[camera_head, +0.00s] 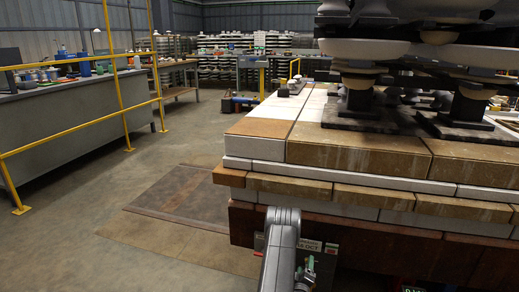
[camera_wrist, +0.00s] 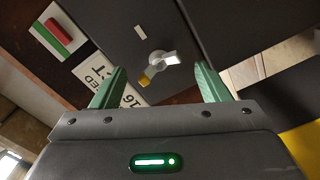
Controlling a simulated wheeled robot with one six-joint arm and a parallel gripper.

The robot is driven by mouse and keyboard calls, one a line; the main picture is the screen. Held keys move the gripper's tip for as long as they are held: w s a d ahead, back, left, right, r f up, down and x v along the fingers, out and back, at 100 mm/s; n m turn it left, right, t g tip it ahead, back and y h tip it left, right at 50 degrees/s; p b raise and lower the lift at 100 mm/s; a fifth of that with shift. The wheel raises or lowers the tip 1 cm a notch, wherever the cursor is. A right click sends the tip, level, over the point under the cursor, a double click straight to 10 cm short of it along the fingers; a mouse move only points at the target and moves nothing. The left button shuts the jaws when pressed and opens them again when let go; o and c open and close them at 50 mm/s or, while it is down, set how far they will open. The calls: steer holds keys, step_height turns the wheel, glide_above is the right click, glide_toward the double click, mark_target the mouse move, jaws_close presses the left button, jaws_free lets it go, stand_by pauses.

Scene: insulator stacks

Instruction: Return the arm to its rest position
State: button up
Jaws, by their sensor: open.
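My gripper (camera_wrist: 158,85) shows in the wrist view with its two green fingers spread apart and nothing between them. Beyond the fingertips is a dark grey panel (camera_wrist: 205,25) carrying a small knob or latch (camera_wrist: 160,60) with white and yellow parts. The knob appears between and ahead of the fingers, apart from them as far as I can tell. In the head view my grey arm (camera_head: 283,245) reaches forward low, in front of the near side of the stack base.
A block platform (camera_head: 350,157) bearing insulator stacks (camera_head: 365,50) fills the right. A yellow railing (camera_head: 75,122) and grey bench (camera_head: 80,115) stand left. The floor (camera_head: 110,185) between is open.

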steer(key=m, duration=0.6)
steer(key=shift+d+r, duration=0.1)
steer(key=m, duration=0.6)
steer(key=shift+s+d, duration=0.1)
steer(key=shift+m, duration=0.3)
steer(key=shift+r, duration=0.1)
